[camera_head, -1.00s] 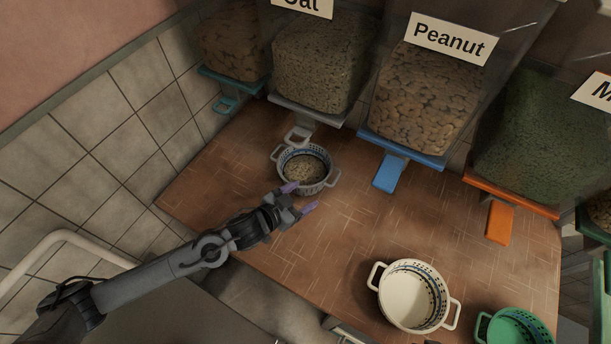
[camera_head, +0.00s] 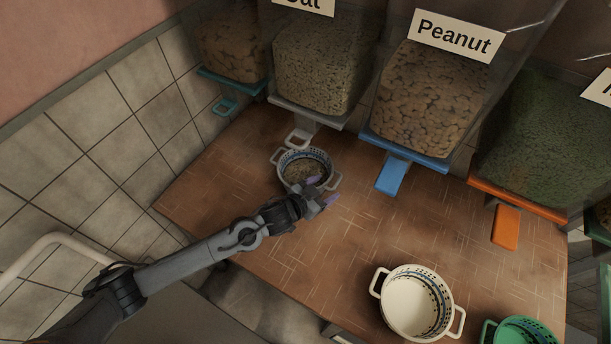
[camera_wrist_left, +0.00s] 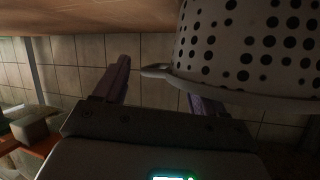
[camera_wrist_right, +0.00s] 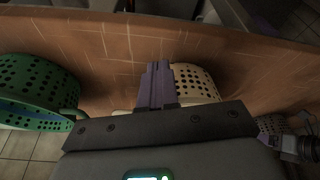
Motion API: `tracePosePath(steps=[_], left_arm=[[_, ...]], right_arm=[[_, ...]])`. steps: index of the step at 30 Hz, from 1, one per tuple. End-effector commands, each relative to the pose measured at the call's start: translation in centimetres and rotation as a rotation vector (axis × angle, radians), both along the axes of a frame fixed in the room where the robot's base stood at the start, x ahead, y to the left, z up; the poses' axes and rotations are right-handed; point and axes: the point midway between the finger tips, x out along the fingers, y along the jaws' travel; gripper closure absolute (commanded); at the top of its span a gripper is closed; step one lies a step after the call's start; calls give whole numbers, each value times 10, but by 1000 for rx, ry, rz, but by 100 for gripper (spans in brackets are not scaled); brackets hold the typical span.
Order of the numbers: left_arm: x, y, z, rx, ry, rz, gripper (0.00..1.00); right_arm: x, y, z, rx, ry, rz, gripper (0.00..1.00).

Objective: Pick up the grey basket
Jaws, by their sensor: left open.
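The grey basket (camera_head: 285,176) stands upright on the brown table below the Oat dispenser, with grain inside and a loop handle on each side. My left gripper (camera_head: 326,193) is open at the basket's front right, by its right handle. In the left wrist view, the basket's perforated wall (camera_wrist_left: 250,45) fills the upper right. Its handle (camera_wrist_left: 160,72) shows between the two fingers of my left gripper (camera_wrist_left: 160,88), which are apart; contact cannot be told. My right gripper (camera_wrist_right: 157,85) has its fingers together and looks empty in the right wrist view.
A cream basket (camera_head: 389,307) and a green basket (camera_head: 490,333) stand at the table's front right. Dispensers line the back, with a grey lever (camera_head: 299,138), a blue lever (camera_head: 392,176) and an orange lever (camera_head: 506,228). The table's middle (camera_head: 365,225) is clear.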

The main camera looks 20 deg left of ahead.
Motion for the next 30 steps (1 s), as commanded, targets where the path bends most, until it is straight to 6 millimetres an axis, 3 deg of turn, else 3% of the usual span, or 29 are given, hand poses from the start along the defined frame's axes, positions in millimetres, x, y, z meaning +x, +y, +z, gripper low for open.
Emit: tracePosePath(steps=[6,19,30], left_arm=[[0,0,0,0,0,0,32],[-1,0,-1,0,3,1,98],[-1,0,-1,1,3,0,100]], right_arm=[[0,2,0,7,1,-4,100],[0,2,0,9,1,-5,100],[0,1,-1,2,2,0,100]])
